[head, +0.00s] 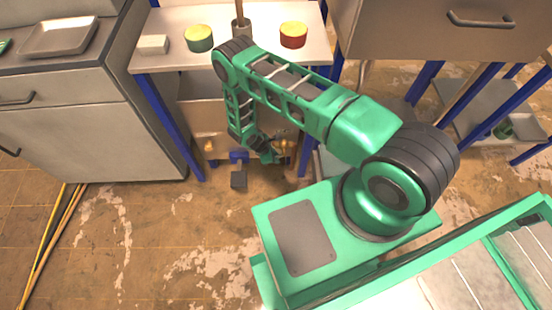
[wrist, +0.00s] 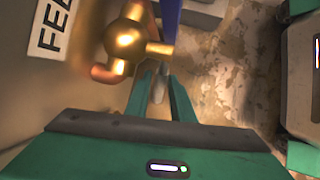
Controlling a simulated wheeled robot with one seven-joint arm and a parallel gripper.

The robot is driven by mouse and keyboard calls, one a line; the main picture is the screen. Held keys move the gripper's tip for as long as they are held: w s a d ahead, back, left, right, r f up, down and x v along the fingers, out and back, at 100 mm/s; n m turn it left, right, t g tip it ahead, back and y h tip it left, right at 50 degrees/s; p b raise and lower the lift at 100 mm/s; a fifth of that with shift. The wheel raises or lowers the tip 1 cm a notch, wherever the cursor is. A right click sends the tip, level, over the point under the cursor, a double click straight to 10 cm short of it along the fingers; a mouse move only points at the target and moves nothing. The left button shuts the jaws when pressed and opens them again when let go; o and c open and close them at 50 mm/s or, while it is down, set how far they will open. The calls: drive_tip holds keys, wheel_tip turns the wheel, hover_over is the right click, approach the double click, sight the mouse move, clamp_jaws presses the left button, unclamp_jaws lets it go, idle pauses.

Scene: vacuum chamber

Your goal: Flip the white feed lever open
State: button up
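A brass valve body (wrist: 125,42) with a copper pipe end sits on the panel beside a white label (wrist: 55,28) whose visible letters read "FEE". A pale lever (wrist: 158,90) points down from the valve's right side in the wrist view. My gripper (wrist: 156,76) has its two green fingers apart, one on each side of the lever. I cannot tell whether either finger touches it. In the head view my gripper (head: 270,153) is low in front of the bench beside the brass fittings (head: 285,144), and the lever cannot be made out there.
The bench (head: 165,62) carries a white block (head: 153,44), a green-and-yellow tin (head: 199,38) and a red-and-yellow tin (head: 293,35). Its blue legs (head: 172,125) stand either side of the panel. A grey cabinet (head: 100,125) is at left. Open floor (head: 150,235) lies in front.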

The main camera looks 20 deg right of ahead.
drive_tip(key=shift+x, duration=0.85)
clamp_jaws()
